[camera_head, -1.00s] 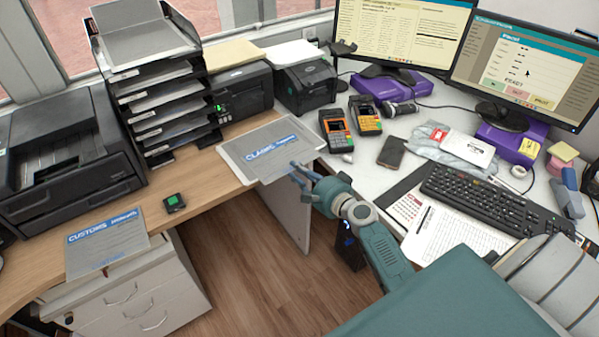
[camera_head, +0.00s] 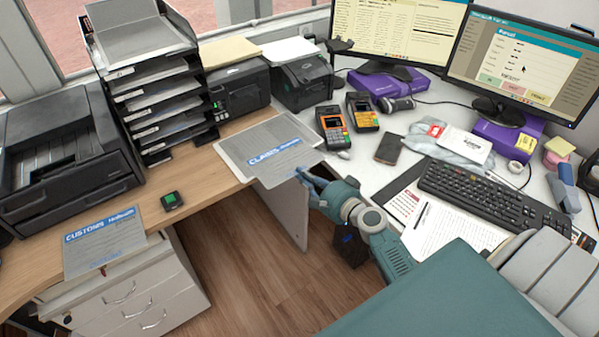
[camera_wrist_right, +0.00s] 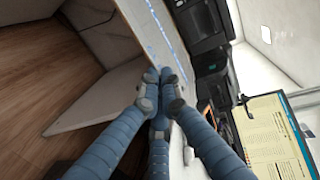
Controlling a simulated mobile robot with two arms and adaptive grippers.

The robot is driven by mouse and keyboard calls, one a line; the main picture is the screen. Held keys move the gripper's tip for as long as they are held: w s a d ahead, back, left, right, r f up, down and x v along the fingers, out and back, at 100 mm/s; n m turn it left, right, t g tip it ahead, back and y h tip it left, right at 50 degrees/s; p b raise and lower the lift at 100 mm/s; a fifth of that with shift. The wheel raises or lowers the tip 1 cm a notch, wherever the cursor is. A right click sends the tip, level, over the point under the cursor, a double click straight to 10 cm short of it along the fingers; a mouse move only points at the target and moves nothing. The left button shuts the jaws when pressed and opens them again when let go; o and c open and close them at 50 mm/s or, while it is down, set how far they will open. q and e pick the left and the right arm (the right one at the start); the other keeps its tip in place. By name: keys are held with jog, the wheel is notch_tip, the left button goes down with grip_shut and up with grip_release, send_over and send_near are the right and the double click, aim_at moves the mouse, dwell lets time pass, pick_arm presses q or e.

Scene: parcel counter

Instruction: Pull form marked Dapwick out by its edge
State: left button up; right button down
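A grey form (camera_head: 285,165) with a blue "CLAIMS" band lies at the wooden counter's edge, its near part hanging over the edge. The smaller word beside its heading is too blurred to read. My right gripper (camera_head: 303,173) is at this overhanging edge. In the right wrist view its fingers (camera_wrist_right: 160,78) are closed together on the edge of the form (camera_wrist_right: 152,35). My left gripper does not show.
A black tray stack (camera_head: 165,90) and printers (camera_head: 65,145) stand behind. Card terminals (camera_head: 332,128), a phone (camera_head: 389,149) and a keyboard (camera_head: 490,200) occupy the white desk. Open floor (camera_head: 240,265) lies below.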

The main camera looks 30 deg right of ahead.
jog(key=shift+s+d+r+p, duration=0.15)
jog(key=shift+s+r+p, duration=0.35)
jog(key=shift+s+r, duration=0.4)
jog(key=shift+s+d+r+p, duration=0.1)
jog(key=shift+s+r+p, duration=0.45)
jog(key=shift+s, duration=0.5)
jog(key=shift+r, duration=0.1)
